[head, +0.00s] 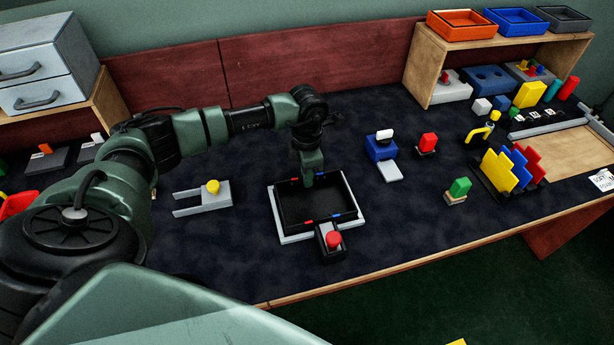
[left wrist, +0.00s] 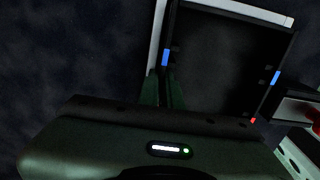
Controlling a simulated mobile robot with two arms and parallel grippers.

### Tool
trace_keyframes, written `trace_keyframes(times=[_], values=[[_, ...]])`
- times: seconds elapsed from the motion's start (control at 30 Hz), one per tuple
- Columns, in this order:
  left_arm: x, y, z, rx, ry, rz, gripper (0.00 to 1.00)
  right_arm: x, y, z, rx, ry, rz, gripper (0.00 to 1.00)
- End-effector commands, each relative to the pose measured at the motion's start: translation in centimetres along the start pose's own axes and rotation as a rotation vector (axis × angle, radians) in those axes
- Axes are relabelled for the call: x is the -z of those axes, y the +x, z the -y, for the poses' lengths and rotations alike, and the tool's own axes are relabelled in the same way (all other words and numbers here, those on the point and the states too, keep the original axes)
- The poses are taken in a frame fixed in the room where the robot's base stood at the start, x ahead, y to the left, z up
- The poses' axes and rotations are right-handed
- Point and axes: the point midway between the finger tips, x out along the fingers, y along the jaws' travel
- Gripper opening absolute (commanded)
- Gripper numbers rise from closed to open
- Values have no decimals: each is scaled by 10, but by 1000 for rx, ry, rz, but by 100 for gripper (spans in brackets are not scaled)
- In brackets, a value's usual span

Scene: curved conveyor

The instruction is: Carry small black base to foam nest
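The small black base (head: 318,207) looks like a shallow open tray with red and blue marks on its walls. It lies over a pale grey frame (head: 275,218), which may be the foam nest; I cannot tell how fully it sits in it. My left gripper (head: 308,182) points down at the base's far wall. In the left wrist view, its narrow fingers (left wrist: 164,92) stand close on both sides of a wall of the base (left wrist: 225,60), beside a blue mark, and appear shut on it. My right gripper is not in view.
A black block with a red knob (head: 332,238) stands at the frame's front edge. A grey fork-shaped piece with a yellow knob (head: 208,197) lies left, a blue block (head: 380,148) right. A wooden shelf with bins (head: 466,26) is at the back right. The front table strip is clear.

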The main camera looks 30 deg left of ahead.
Motion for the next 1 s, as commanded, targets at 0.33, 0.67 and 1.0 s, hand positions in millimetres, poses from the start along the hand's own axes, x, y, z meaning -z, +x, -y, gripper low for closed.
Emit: trace_keyframes(times=[0.33,0.67,1.0], values=[[2,4,-1,-2,-2,-5,27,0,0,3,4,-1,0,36],[3,-6,-2,-4,-3,-6,27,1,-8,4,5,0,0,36],[0,-72,-1,-4,0,1,27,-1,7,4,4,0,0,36]])
